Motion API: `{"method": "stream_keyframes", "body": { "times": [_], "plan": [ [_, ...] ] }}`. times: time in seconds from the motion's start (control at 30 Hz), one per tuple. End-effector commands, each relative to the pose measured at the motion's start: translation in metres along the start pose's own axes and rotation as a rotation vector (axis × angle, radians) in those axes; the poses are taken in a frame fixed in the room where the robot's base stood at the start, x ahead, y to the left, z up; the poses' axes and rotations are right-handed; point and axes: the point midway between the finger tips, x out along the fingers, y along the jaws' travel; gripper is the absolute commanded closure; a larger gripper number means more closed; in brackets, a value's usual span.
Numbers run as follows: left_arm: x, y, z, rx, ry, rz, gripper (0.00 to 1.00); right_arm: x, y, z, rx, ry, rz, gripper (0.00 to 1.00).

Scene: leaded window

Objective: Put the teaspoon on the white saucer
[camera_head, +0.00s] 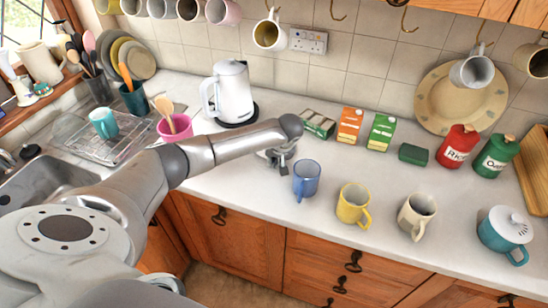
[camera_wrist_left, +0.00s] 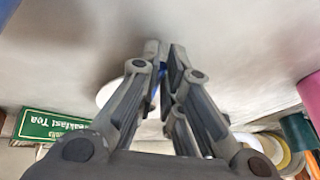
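My left gripper (camera_head: 283,160) points down low over the counter, left of the blue mug. In the left wrist view its fingers (camera_wrist_left: 165,48) are close together with a narrow gap. A bit of blue shows between them, and I cannot tell whether it is a held thing or something behind. I cannot make out the teaspoon in either view. A pale, round-edged white thing (camera_wrist_left: 106,92) shows behind the fingers in the left wrist view; I cannot tell whether it is the saucer. My arm and gripper hide part of the counter there. My right gripper is out of view.
Blue mug (camera_head: 306,180), yellow mug (camera_head: 352,204), cream mug (camera_head: 416,215) and lidded teal pot (camera_head: 505,232) stand along the front. White kettle (camera_head: 233,92), green tea box (camera_head: 319,124) and cartons stand behind. A pink pot (camera_head: 176,129) stands left.

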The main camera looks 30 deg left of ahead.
Motion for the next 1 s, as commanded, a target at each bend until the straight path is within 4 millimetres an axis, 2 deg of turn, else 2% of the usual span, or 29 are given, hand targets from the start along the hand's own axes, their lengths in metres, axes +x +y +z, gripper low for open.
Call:
{"method": "stream_keyframes", "body": {
  "times": [0.03, 0.13, 0.17, 0.47, 0.67, 0.77, 0.93, 1.0],
  "plan": [
    [0.0, 0.0, 0.0, 0.0, 0.0, 0.0, 0.85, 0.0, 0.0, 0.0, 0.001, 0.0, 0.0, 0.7],
    [0.0, 0.0, 0.0, 0.0, 0.0, 0.0, 0.72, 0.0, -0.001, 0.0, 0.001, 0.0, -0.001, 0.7],
    [0.0, 0.0, 0.0, 0.0, 0.0, 0.0, 0.71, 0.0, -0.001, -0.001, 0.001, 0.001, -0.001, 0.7],
    [0.0, 0.0, 0.0, 0.0, 0.0, 0.0, 0.71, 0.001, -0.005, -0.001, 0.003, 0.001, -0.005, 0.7],
    [0.004, 0.001, 0.001, 0.001, 0.002, 0.0, 0.71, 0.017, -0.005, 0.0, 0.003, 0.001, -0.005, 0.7],
    [-0.017, 0.002, 0.0, 0.001, 0.002, 0.004, 0.71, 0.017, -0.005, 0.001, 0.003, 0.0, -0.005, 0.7],
    [-0.047, 0.002, 0.0, -0.001, 0.003, 0.004, 0.71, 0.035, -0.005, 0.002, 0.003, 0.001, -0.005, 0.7],
    [-0.066, 0.002, -0.002, 0.0, 0.003, 0.005, 0.71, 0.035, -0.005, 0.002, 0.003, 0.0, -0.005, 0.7]
  ]
}}
